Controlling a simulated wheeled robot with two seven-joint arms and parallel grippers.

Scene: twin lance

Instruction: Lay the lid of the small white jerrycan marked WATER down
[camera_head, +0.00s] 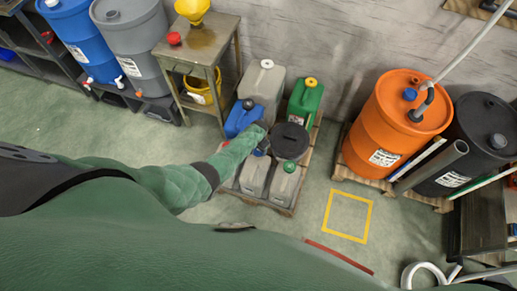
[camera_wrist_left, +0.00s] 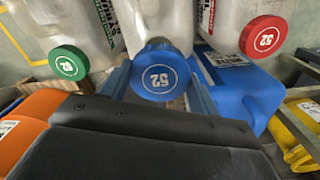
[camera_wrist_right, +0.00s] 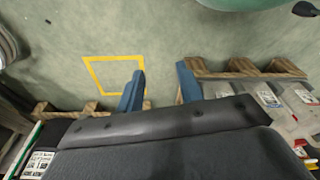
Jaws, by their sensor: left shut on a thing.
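Small white jerrycans stand in a row on a wooden pallet. In the left wrist view they carry a green cap (camera_wrist_left: 69,63), a blue lid (camera_wrist_left: 158,70) and a red cap (camera_wrist_left: 263,37), and the can behind the blue lid (camera_wrist_left: 158,22) is the middle one. I cannot read WATER on any label. My left gripper (camera_head: 263,147) reaches in over this row, its two blue fingers shut on the sides of the blue lid. Whether the lid still sits on its neck is hidden. My right gripper (camera_wrist_right: 160,88) is open and empty above the floor.
A yellow square (camera_head: 327,214) marks bare floor right of the pallet (camera_head: 282,208). Around the row stand a blue can (camera_head: 239,119), a tall grey can (camera_head: 264,82), a green can (camera_head: 303,103) and a black round container (camera_head: 290,141). An orange drum (camera_head: 397,115) stands further right.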

